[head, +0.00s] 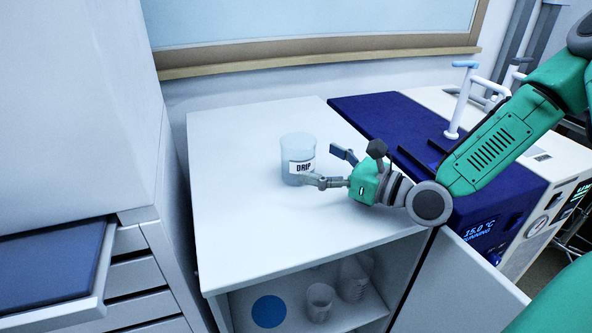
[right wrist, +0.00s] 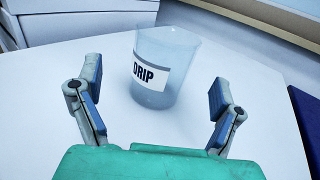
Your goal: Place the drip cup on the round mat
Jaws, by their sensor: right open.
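The drip cup (head: 298,151) is a clear bluish cup with a white "DRIP" label, standing upright on the white cabinet top. It also shows in the right wrist view (right wrist: 165,62). My right gripper (head: 332,168) is open beside the cup, on its right in the head view. In the right wrist view the cup stands ahead of the two spread fingers (right wrist: 157,103), not gripped. The round mat (head: 269,311) is a flat blue disc on the shelf inside the cabinet, below the top. My left gripper is not in view.
Several clear cups (head: 352,280) stand on the shelf right of the mat. The cabinet door (head: 462,285) is open on the right. A dark blue instrument (head: 400,135) stands right of the cabinet top. An open drawer (head: 55,270) juts out at left. The cabinet top (head: 250,235) is clear in front.

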